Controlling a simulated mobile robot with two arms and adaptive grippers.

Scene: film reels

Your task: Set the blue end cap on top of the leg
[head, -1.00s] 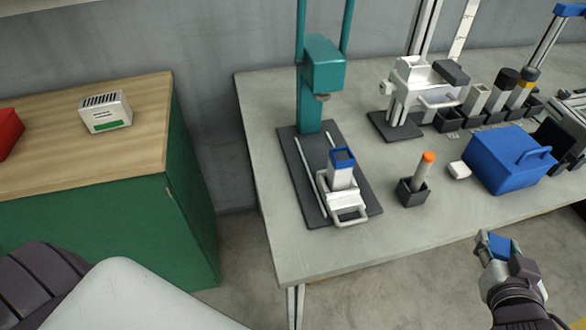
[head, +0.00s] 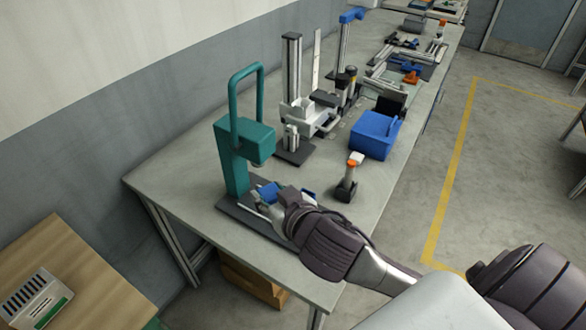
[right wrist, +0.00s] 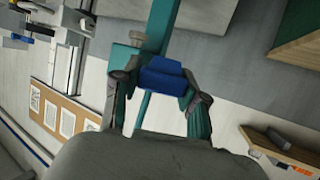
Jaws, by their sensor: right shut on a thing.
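The blue end cap (right wrist: 163,78) sits between the fingers of my right gripper (right wrist: 160,92) in the right wrist view, and the gripper is shut on it. In the head view my right gripper (head: 283,196) is over the dark base of the teal press (head: 235,158), in front of its column. Blue shows at the fingertips there, but I cannot tell cap from fixture. The leg is hidden behind the gripper, so I cannot tell whether the cap touches it. My left gripper is not in view.
An orange-topped cylinder in a dark holder (head: 346,188) stands right of the gripper. A blue bin (head: 375,135) and a white-and-grey fixture (head: 305,115) are farther back. Grey tabletop (head: 175,170) is clear left of the press. A wooden-topped cabinet (head: 75,265) is at lower left.

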